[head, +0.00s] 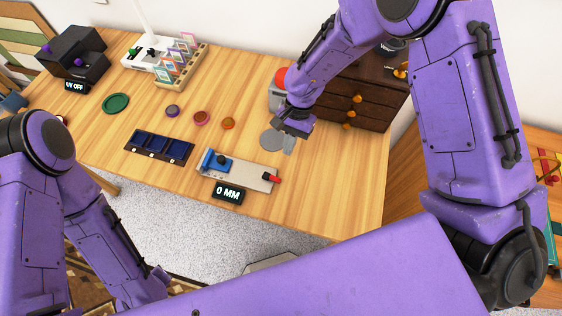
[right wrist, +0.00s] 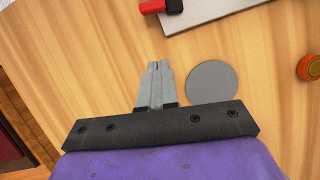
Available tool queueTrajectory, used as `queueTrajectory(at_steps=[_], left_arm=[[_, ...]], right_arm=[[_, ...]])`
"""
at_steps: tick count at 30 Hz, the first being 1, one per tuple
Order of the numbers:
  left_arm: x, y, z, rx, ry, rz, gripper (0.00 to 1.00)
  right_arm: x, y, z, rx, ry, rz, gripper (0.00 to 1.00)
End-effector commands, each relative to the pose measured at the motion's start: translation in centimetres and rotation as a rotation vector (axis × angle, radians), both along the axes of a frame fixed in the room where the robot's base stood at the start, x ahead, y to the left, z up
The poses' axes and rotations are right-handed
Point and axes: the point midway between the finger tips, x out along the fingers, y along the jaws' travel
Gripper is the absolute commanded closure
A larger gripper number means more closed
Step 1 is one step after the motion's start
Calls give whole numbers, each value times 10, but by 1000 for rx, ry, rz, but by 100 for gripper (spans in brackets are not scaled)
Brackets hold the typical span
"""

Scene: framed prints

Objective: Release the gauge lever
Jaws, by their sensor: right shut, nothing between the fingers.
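The gauge is a pale plate (head: 252,177) with a blue block at its left end and a red lever (head: 271,178) at its right end. Its display (head: 229,193) in front reads 0 MM.
A dark tray (head: 159,146) with blue compartments lies left of the gauge. Several coloured discs (head: 201,118) lie behind. A dark drawer cabinet (head: 358,98) stands at the back right, near my right arm. Bare wood lies right of the gauge.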

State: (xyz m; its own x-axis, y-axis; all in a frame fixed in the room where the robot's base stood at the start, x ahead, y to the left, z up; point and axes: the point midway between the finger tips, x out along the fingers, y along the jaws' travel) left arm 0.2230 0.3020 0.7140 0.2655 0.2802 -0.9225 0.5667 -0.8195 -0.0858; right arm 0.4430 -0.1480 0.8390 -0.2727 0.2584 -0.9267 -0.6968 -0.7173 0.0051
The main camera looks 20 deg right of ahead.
Motion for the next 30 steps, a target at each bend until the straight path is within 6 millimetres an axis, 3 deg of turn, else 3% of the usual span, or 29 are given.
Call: queueTrajectory(at_steps=[4,9,14,30], left_arm=[[0,0,6,0,1,0,57],[0,0,19,-1,1,0,57],[0,0,22,-1,1,0,57],[0,0,24,-1,1,0,57]], right_arm=[[-10,9,-28,0,4,3,100],[-29,28,-24,-1,1,5,100],[-37,35,-26,0,0,3,100],[-32,36,-26,1,-1,-30,100]])
